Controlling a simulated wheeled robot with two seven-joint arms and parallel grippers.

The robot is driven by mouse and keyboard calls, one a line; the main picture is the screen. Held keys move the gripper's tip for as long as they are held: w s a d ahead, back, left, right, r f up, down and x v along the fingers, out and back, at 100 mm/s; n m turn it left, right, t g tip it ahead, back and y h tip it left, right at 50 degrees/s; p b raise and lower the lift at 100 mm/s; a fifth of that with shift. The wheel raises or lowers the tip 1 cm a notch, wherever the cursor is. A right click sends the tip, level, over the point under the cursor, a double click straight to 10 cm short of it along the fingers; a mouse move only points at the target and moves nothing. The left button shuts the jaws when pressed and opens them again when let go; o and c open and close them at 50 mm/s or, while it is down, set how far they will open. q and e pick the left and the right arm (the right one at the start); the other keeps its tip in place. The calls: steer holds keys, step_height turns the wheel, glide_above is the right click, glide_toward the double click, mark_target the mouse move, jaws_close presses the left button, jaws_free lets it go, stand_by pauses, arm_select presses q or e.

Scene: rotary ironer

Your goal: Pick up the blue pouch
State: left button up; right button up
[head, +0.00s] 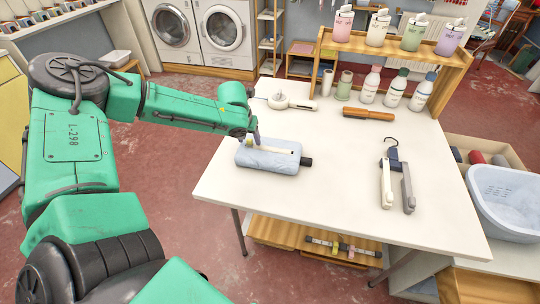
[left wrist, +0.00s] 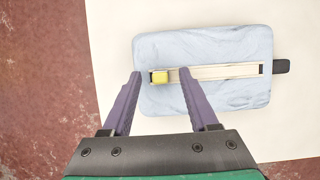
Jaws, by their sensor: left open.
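The blue pouch (head: 250,163) is pale blue with rounded corners and lies flat near the left front edge of the white table (head: 320,190). In the left wrist view, the pouch (left wrist: 215,98) has a cream strip along its middle, a yellow block on the strip's left end, and a black tab sticking out at right. My left gripper (left wrist: 160,75) is open, its purple fingertips over the pouch's left part, one on each side of the yellow block in the picture. Whether they touch the pouch, I cannot tell. My right gripper is out of view.
A white round-headed tool (head: 279,101), an orange-brown object (head: 368,113) and a folded hanger (head: 387,185) lie on the table. Several bottles stand by the wooden shelf (head: 400,50) at the back. A pale laundry basket (head: 505,200) is at right. The table's middle is clear.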

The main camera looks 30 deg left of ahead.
arm_select(q)
steer(key=shift+w, duration=0.15)
jaws_close()
stand_by(1.3)
